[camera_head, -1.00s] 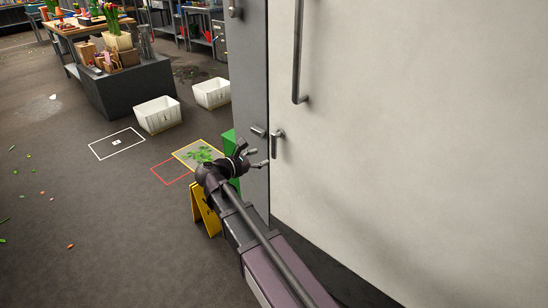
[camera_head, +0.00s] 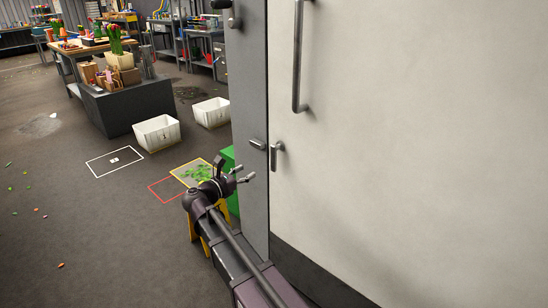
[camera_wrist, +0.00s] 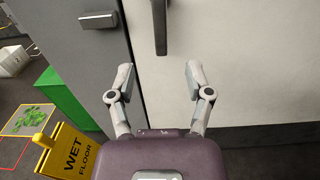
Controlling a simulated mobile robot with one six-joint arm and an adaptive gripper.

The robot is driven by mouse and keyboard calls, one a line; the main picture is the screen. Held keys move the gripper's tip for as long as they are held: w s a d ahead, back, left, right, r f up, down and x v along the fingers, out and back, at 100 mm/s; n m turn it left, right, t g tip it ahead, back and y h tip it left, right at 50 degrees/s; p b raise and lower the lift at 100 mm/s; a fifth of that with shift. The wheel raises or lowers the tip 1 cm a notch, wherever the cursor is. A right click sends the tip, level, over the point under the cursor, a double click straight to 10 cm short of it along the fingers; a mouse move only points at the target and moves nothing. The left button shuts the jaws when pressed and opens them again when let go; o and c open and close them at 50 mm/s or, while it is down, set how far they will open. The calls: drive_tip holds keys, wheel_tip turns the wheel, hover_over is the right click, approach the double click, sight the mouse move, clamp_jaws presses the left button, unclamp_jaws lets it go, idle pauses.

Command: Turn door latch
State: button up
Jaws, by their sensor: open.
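The door latch is a short grey lever (camera_head: 277,158) hanging down from its pivot on the large white door (camera_head: 420,150). In the wrist view the lever (camera_wrist: 160,28) hangs at the top centre, in line with the gap between my fingers. My gripper (camera_head: 243,174) is to the left of and a little below the latch in the head view, apart from it. In the wrist view my gripper (camera_wrist: 159,75) is open and empty, fingers spread, with the lever's lower end beyond the fingertips. The latch is not hidden.
A small grey fitting (camera_head: 258,144) sits on the door frame beside the latch. A long vertical handle (camera_head: 298,60) is higher on the door. A yellow wet floor sign (camera_wrist: 68,152) and green box (camera_wrist: 62,100) stand left of my arm. Open floor lies further left.

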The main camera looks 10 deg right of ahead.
sight(272, 157)
drive_tip(key=x, duration=1.3)
drive_tip(key=shift+w+d, duration=0.2)
drive_tip(key=shift+d, duration=0.1)
drive_tip(key=shift+c, duration=0.2)
clamp_jaws()
